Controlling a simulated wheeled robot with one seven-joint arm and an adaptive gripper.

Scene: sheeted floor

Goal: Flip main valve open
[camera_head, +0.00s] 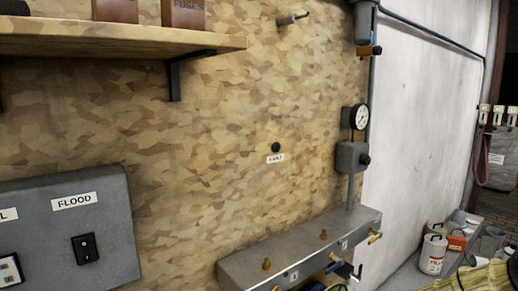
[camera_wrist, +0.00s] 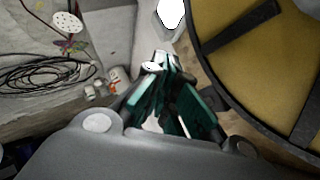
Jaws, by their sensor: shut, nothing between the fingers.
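No label reading "main" is legible, so I cannot tell which fitting is the main valve. In the head view, a grey cylindrical fitting with an orange-yellow lever (camera_head: 370,50) hangs on a pipe at the top right. Below it are a round pressure gauge (camera_head: 360,117) and a grey box with a dark knob (camera_head: 351,157). A grey manifold (camera_head: 300,250) with several brass fittings runs along the wall beneath. In the wrist view, my gripper (camera_wrist: 163,65) has its teal-padded fingers shut, with nothing held. It is not clearly visible in the head view.
A grey panel with a FLOOD switch (camera_head: 86,248) is at the lower left, under a wooden shelf (camera_head: 120,38). Cans and a box (camera_head: 460,230) stand at the right. In the wrist view, a large yellow disc (camera_wrist: 270,60) fills the right and coiled cable (camera_wrist: 45,75) lies left.

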